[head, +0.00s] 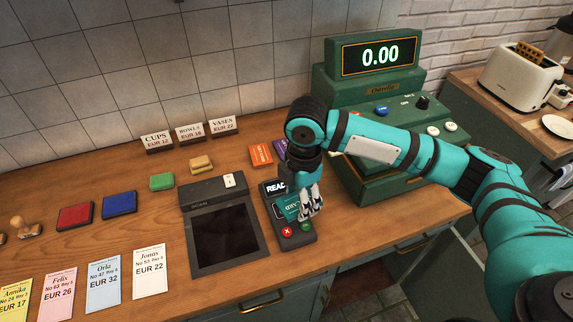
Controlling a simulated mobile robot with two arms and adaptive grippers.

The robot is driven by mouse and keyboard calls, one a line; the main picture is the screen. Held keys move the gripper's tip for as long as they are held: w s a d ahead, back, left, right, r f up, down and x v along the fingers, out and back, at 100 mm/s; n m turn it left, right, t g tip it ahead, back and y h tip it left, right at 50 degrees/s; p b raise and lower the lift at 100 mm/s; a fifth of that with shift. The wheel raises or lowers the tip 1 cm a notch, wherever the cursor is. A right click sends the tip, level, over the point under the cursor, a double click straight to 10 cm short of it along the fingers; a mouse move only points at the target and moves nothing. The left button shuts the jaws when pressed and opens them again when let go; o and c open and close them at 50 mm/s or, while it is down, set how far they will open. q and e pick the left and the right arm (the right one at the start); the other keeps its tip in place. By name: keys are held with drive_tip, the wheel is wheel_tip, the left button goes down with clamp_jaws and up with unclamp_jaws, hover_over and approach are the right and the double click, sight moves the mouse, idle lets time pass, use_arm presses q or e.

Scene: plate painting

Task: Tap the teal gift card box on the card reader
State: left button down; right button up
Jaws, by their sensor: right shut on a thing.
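The card reader (303,241) is a dark device on the wooden counter, with a lit screen at its top and a red and a green button near its front. My right gripper (308,212) points down over the reader and is shut on the teal gift card box (286,207). The box is at the reader's upper part, just below the screen, and is partly hidden by the fingers. I cannot tell whether the box touches the reader. My left gripper is not in view.
A green cash register (345,88) showing 0.00 stands behind my right arm. A dark tablet-like device (222,238) sits left of the reader. Orange (260,154) and purple boxes lie behind it. Ink pads, coloured blocks and price cards (150,271) spread over the counter's left side.

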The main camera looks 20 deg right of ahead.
sight(286, 197)
drive_tip(key=w+a+r+n+p, duration=0.15)
drive_tip(key=w+n+p, duration=0.4)
drive_tip(key=n, duration=1.05)
drive_tip(key=shift+n, duration=0.3)
wheel_tip(286, 197, down, 8)
drive_tip(key=b, duration=0.8)
drive_tip(key=shift+s+d+r, duration=0.1)
drive_tip(key=shift+r, duration=0.1)
drive_tip(key=shift+r, duration=0.1)
wheel_tip(286, 197, up, 10)
drive_tip(key=p, duration=1)
